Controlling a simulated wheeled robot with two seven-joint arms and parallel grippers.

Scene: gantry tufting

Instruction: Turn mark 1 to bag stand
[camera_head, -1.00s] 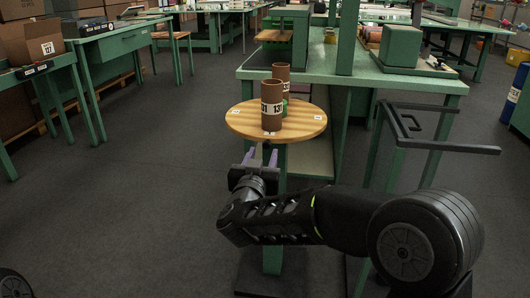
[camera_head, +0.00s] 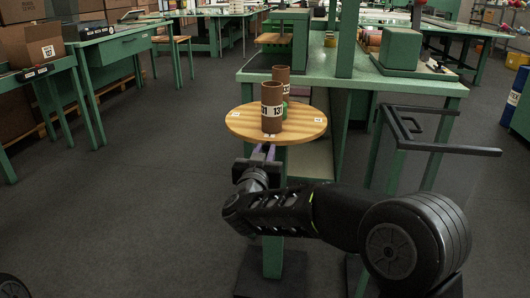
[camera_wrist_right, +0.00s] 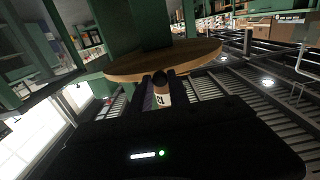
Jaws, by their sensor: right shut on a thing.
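A round wooden turntable (camera_head: 240,124) stands on a green post, with small white marks near its rim; their numbers are too small to read. Two brown tubes (camera_head: 271,100) stand on it, the front one labelled 131. A black open frame (camera_head: 440,146) on green legs, likely the bag stand, is to the right, apart from the turntable. My right gripper (camera_head: 264,152) is at the turntable's front edge, below its top, shut on a small handle there. My left gripper is out of view.
A green workbench (camera_head: 330,72) stands close behind the turntable, with a green block on its right part. A blue drum (camera_head: 516,100) is at the right edge. Green desks with boxes (camera_head: 28,55) line the left. The floor to the left is clear.

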